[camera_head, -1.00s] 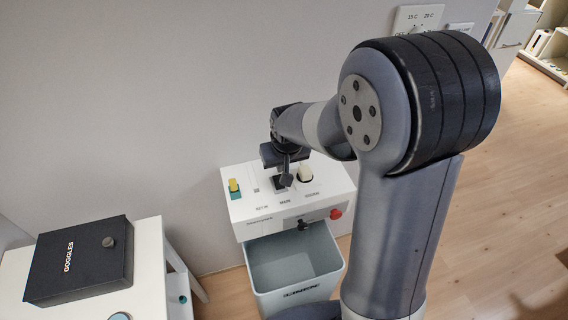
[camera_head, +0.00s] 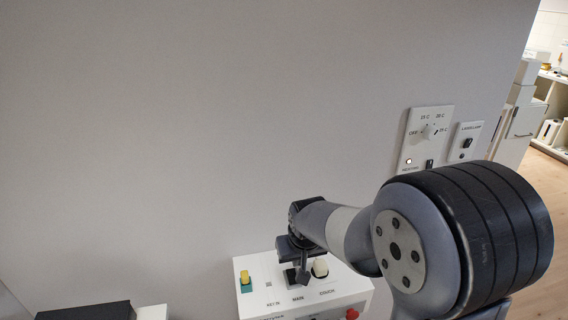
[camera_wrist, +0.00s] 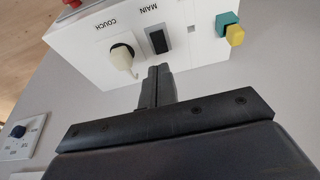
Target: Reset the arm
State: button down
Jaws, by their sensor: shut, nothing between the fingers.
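My arm reaches from the right of the head view toward a white control box. My gripper (camera_head: 301,276) points down at the top of this box (camera_head: 352,286). In the wrist view my gripper (camera_wrist: 160,72) is shut and empty, its fingertips close to the black MAIN switch (camera_wrist: 159,40). I cannot tell whether they touch it. The pale COUCH knob (camera_wrist: 123,58) is beside the fingers, and it also shows in the head view (camera_head: 320,267). A yellow key piece in a teal socket (camera_head: 245,281) sits at the box's left.
A wall panel with a temperature dial (camera_head: 428,132) and a smaller switch plate (camera_head: 464,142) are on the wall behind my arm. A red button (camera_head: 352,314) is on the box's front. A black box (camera_head: 88,312) shows at lower left. Shelves stand at far right.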

jog(key=p, duration=0.1)
send_over(291, 277)
jog(key=s, duration=0.1)
jog(key=f, duration=0.6)
jog(key=shift+d+f, duration=0.2)
jog(key=shift+f, duration=0.1)
jog(key=shift+w+a+p, duration=0.1)
jog(key=shift+w+p, duration=0.15)
jog(key=shift+p, duration=0.1)
jog(key=shift+w+g+p, duration=0.25)
jog(key=shift+g+p, duration=0.05)
jog(key=shift+g, duration=0.3)
jog(key=shift+s+r, duration=0.15)
jog(key=shift+r, duration=0.5)
